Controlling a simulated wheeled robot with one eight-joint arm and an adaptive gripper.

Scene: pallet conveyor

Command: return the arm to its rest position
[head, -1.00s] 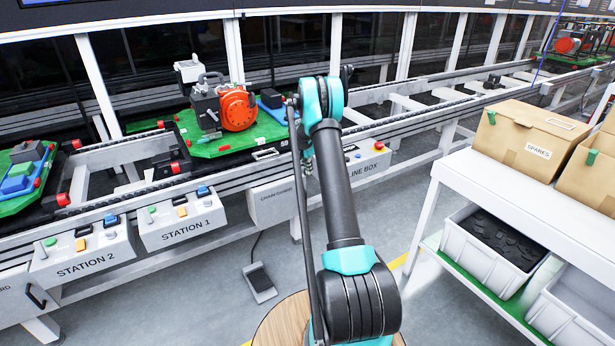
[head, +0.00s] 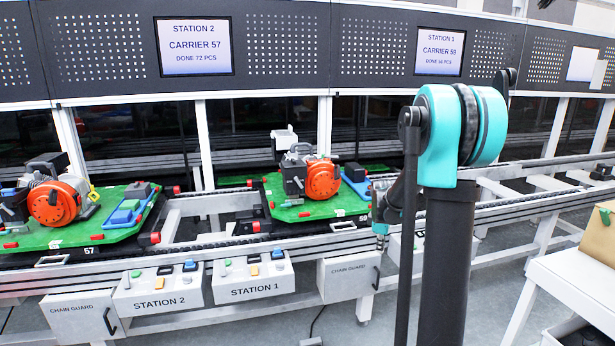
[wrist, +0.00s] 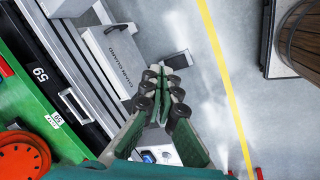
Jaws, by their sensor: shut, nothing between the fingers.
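My arm stands upright in the right half of the head view, its teal elbow raised in front of the conveyor. My gripper (wrist: 164,70) points down in the wrist view. Its two fingers meet at the tips with nothing between them. In the head view my gripper is mostly hidden behind my arm; only a small part shows beside the conveyor's front rail. In the wrist view it hangs over the space between the conveyor edge and the floor, apart from the green carrier 59 (wrist: 22,100).
Carrier 59 (head: 315,208) and carrier 57 (head: 75,234), each with an orange engine, sit on the conveyor. Station boxes (head: 155,290) hang from its front. A white shelf (head: 568,285) stands at right. The wrist view shows a floor pedal (wrist: 178,60), a yellow line (wrist: 225,75) and a barrel (wrist: 300,38).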

